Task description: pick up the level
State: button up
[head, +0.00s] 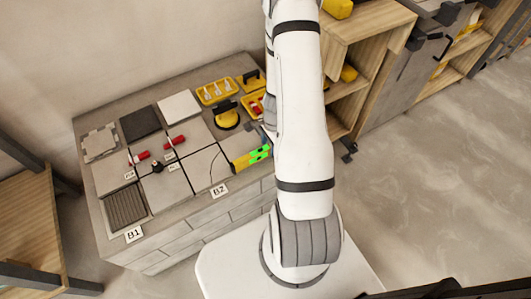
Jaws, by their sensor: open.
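The level (252,157) appears as a yellow bar with bright green parts at the front right of the tiled worktop. It lies tilted in the picture, its right end close to my arm's white link. My gripper is hidden behind my own arm, so I cannot see its fingers or its distance from the level. I cannot tell whether anything touches the level.
Grey tiles cover the worktop (83,124), with red-handled tools (175,142), a yellow suction cup (227,117) and a yellow tray (215,91) on it. Labels B1 (134,235) and B2 (219,191) mark the front. Wooden shelves (362,38) stand behind at right; floor at right is clear.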

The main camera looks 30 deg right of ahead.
notch_tip(320, 180, down, 2)
jog(key=shift+a+f+b, duration=0.1)
jog(key=shift+a+b, duration=0.05)
jog(key=shift+b, duration=0.15)
grip_shut()
dwell(0.4)
